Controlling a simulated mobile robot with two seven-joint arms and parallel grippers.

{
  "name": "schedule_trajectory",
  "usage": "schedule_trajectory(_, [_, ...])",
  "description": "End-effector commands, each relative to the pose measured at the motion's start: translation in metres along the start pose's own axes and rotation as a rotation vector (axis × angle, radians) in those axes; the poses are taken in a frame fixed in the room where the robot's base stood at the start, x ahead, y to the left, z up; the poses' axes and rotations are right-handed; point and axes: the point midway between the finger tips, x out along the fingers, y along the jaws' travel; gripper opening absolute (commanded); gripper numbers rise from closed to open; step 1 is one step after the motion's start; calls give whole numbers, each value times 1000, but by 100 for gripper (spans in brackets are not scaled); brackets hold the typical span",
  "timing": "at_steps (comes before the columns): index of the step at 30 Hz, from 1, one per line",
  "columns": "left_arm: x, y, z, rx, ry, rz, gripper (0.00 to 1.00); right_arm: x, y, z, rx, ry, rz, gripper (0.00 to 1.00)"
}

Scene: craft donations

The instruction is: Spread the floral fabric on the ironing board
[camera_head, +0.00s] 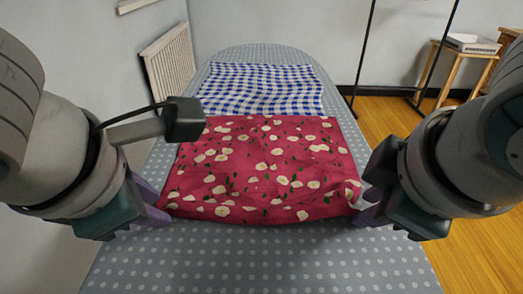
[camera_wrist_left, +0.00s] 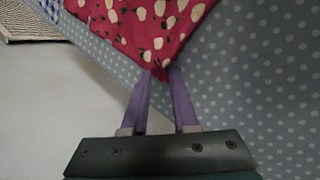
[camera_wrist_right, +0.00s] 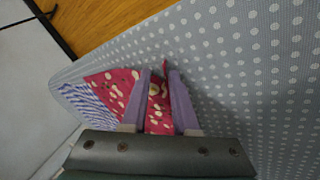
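The floral fabric (camera_head: 262,165), red with cream flowers and green leaves, lies spread across the middle of the ironing board (camera_head: 255,265), slightly wrinkled. My left gripper (camera_head: 160,207) is at its near left corner. In the left wrist view the fabric (camera_wrist_left: 150,30) has a corner reaching between the parted fingertips (camera_wrist_left: 161,73). My right gripper (camera_head: 368,207) is at the near right corner. In the right wrist view the fabric (camera_wrist_right: 157,92) shows between the parted fingers (camera_wrist_right: 157,73), with a raised fold against one finger. The near edge looks slightly lifted at the right.
A blue and white checked fabric (camera_head: 262,88) lies flat beyond the floral one, bordering its far edge. The board's near part is bare. A radiator (camera_head: 168,62) is at the left wall. A wooden stool (camera_head: 460,70) and dark poles stand behind right.

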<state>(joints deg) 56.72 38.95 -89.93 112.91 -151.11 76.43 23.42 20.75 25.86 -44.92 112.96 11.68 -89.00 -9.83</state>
Motion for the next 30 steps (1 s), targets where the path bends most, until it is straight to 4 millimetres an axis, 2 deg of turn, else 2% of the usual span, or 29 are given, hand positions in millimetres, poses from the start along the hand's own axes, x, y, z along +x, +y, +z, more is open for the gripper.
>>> schedule_trajectory(1, [0,-2,1,1,-3,-5,39,0,-2,-1,-1,3,-4,38])
schedule_trajectory(5, [0,-3,2,2,-6,-8,53,0,-3,-2,-1,5,-7,53])
schedule_trajectory(8, [-3,-4,2,2,-8,-10,55,-2,-3,-2,-2,8,-9,55])
schedule_trajectory(14, [-33,0,5,3,-12,-9,55,-33,1,-5,-2,12,-5,55])
schedule_trajectory(24, [-92,-8,-1,3,-11,-8,55,-92,-6,1,-4,12,-1,55])
schedule_trajectory(30, [-108,-10,-4,2,-8,-6,55,-108,-9,4,-3,7,-5,55])
